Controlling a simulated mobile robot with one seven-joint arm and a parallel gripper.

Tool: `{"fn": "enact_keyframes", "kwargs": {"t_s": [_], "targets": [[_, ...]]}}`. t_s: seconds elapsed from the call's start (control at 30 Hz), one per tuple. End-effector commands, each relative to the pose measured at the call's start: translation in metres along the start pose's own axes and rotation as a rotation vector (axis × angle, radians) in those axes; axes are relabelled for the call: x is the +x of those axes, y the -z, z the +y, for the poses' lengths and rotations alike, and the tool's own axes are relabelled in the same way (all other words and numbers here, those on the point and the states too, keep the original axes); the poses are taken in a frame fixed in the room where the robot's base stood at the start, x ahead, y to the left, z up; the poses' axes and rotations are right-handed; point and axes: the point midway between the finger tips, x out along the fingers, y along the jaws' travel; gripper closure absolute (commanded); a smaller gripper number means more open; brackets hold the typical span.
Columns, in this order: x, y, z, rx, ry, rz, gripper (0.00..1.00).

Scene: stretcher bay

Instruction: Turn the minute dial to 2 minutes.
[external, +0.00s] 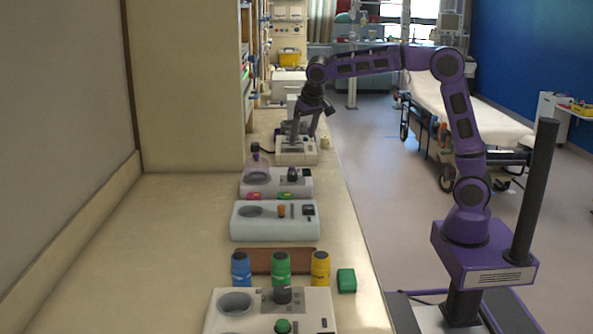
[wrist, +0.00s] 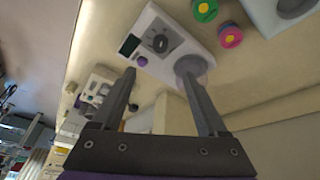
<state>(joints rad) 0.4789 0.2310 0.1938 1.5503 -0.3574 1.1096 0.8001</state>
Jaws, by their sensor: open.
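A white machine (wrist: 172,20) lies ahead of my gripper in the wrist view. It has a dark dial (wrist: 161,42) with a grey surround, a small dark display, a purple button (wrist: 142,61) and a round grey plate (wrist: 194,65). The dial's markings are too small to read. In the external view this appears to be the white machine (external: 275,188) with the dark dial (external: 293,173). My gripper (wrist: 157,75) is open and empty, its fingers apart from the dial. In the external view my gripper (external: 304,138) points down over another machine farther along the counter.
Green (wrist: 204,10) and pink (wrist: 229,37) round pieces lie beside the machine. Another white machine (external: 274,228), blue, green and yellow bottles and a green block (external: 346,280) stand nearer on the counter.

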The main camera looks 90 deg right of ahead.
Motion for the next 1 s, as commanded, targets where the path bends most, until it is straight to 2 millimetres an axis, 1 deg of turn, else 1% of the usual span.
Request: {"fn": "enact_keyframes", "kwargs": {"t_s": [0.17, 0.5, 0.7, 0.83, 1.0], "targets": [[0.032, 0.000, 0.000, -0.003, -0.002, 0.000, 0.24], [0.106, 0.000, 0.000, -0.004, -0.001, 0.001, 0.24], [0.143, 0.001, 0.000, -0.005, 0.000, 0.002, 0.24], [0.158, 0.002, 0.000, -0.003, 0.001, 0.004, 0.24], [0.166, 0.002, -0.001, -0.004, 0.001, 0.005, 0.24]]}}
